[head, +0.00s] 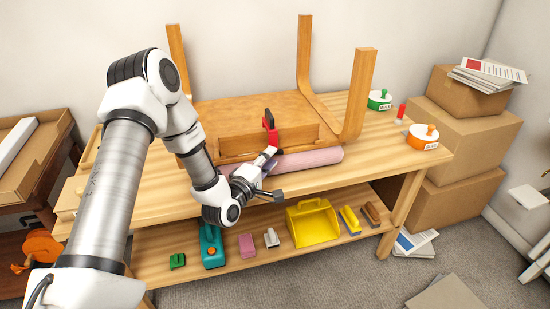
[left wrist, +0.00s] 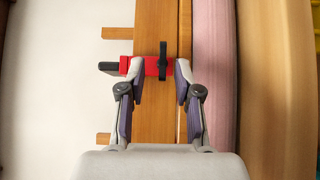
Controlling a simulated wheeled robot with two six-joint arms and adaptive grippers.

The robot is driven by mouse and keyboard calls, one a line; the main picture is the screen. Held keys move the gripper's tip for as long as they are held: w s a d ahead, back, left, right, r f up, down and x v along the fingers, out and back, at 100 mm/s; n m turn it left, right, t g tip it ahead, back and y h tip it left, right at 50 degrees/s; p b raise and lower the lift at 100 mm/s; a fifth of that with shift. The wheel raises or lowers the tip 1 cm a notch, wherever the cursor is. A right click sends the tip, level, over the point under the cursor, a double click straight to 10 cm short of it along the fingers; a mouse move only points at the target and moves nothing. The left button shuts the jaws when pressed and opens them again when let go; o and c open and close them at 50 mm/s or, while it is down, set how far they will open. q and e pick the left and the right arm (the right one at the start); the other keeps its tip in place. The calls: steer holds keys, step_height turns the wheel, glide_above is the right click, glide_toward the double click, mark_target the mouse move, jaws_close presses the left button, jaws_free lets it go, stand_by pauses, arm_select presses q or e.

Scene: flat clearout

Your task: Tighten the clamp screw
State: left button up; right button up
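A red clamp with black parts (head: 270,125) sits on the front board of an upturned wooden piece of furniture (head: 240,143). In the left wrist view, the clamp (left wrist: 152,66) has a black bar across its red body and a black end at the left. My left gripper (head: 267,156) is in front of the clamp. In the left wrist view, its fingers (left wrist: 159,72) are apart, one on each side of the black bar. The left finger overlaps the red body; I cannot tell whether it touches. My right gripper is not in view.
A pink roll (head: 308,160) lies along the workbench (head: 395,142) front, close to my left gripper. Round tubs, green (head: 380,101) and orange (head: 423,138), stand at the right. The lower shelf holds a yellow scoop (head: 313,223) and several small items. Boxes (head: 465,130) stack beyond.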

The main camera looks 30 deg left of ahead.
arm_select(q)
steer(key=w, duration=0.3)
steer(key=shift+a+f, duration=0.2)
steer(key=shift+a, duration=0.05)
steer(key=shift+s+r, duration=0.1)
steer(key=shift+s, duration=0.05)
jaws_close()
steer(key=shift+w+d+r+m+g+y+p, duration=0.15)
steer(key=shift+m+g+y+p, duration=1.25)
steer(key=shift+p, duration=2.2)
steer(key=shift+w+d+r+m+g+y+p, duration=0.15)
steer(key=shift+m+g+y+p, duration=0.3)
steer(key=shift+m+g+p, duration=1.95)
steer(key=shift+w+d+r+m+g+y+p, duration=0.15)
steer(key=shift+m+g+y+p, duration=0.7)
steer(key=shift+g+p, duration=2.75)
steer(key=t+p, duration=0.2)
steer(key=shift+a+t, duration=0.1)
steer(key=shift+t, duration=0.2)
